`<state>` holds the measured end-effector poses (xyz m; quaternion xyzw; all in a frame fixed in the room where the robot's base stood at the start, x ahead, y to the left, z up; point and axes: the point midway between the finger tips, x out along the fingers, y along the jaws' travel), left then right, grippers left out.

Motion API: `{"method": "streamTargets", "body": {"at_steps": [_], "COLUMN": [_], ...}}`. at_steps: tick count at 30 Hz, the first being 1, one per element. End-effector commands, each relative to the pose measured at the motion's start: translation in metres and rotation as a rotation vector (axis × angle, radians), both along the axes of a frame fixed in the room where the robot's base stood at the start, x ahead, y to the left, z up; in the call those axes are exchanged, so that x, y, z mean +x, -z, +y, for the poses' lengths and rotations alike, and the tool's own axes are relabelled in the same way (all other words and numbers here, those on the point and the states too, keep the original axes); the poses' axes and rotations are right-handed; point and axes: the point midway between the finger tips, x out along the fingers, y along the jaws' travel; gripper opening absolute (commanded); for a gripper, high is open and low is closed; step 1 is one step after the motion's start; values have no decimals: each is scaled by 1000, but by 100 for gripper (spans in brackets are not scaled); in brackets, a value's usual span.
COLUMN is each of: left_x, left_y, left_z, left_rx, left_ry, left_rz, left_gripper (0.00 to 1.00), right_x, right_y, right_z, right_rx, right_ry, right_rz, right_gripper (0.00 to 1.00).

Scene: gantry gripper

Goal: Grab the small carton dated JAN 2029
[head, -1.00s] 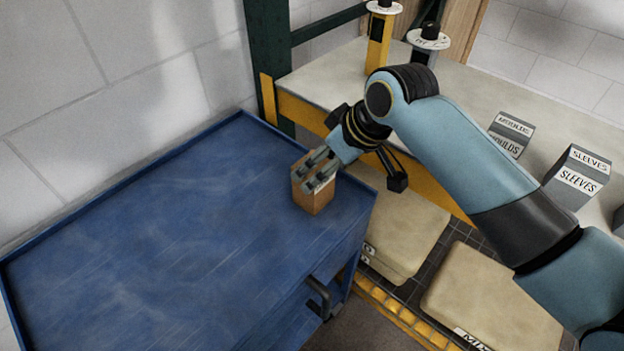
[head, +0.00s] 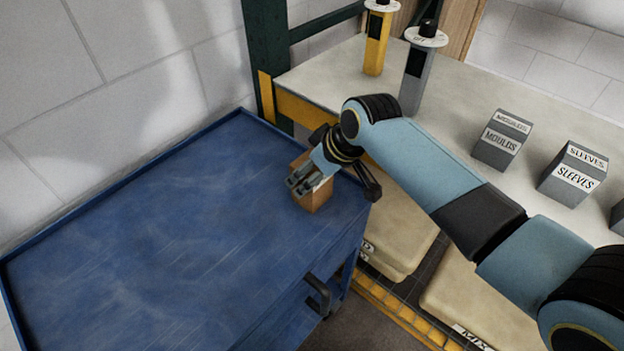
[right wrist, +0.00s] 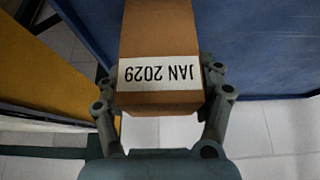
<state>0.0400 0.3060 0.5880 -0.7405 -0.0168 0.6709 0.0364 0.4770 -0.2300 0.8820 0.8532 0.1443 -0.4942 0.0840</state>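A small brown carton (head: 316,196) stands upright near the right corner of the blue cart top (head: 150,230). In the right wrist view the carton (right wrist: 159,40) carries a white label reading JAN 2029, upside down in the picture. My right gripper (head: 301,184) is at the carton and hides part of it in the head view. In the right wrist view its fingers (right wrist: 161,92) are spread, one on each side of the carton. They are very close to its sides; firm contact is not visible. My left gripper is not in view.
A raised rim (head: 120,185) edges the cart, and a black handle (head: 318,295) sticks out in front. Beige sacks (head: 400,235) lie below. Most of the cart top is clear.

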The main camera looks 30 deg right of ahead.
Motion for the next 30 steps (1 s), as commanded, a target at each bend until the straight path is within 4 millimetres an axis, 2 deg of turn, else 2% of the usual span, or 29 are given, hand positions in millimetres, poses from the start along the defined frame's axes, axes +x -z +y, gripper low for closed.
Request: {"method": "streamTargets", "body": {"at_steps": [1, 10, 23, 26, 30], "left_x": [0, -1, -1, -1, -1], "left_y": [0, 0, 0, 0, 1], "left_z": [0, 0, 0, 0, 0], "left_rx": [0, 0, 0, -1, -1], "left_ry": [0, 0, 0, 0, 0], "left_rz": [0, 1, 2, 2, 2], "left_gripper": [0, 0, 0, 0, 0], "right_x": [0, 0, 1, 1, 1], "right_y": [0, 0, -5, -15, -39], "right_z": [0, 0, 0, 0, 0], "right_rx": [0, 0, 1, 0, 0], "right_ry": [0, 0, 0, 0, 0], "right_rz": [0, 0, -2, -4, -5], "right_gripper": [59, 21, 20, 20, 20]}}
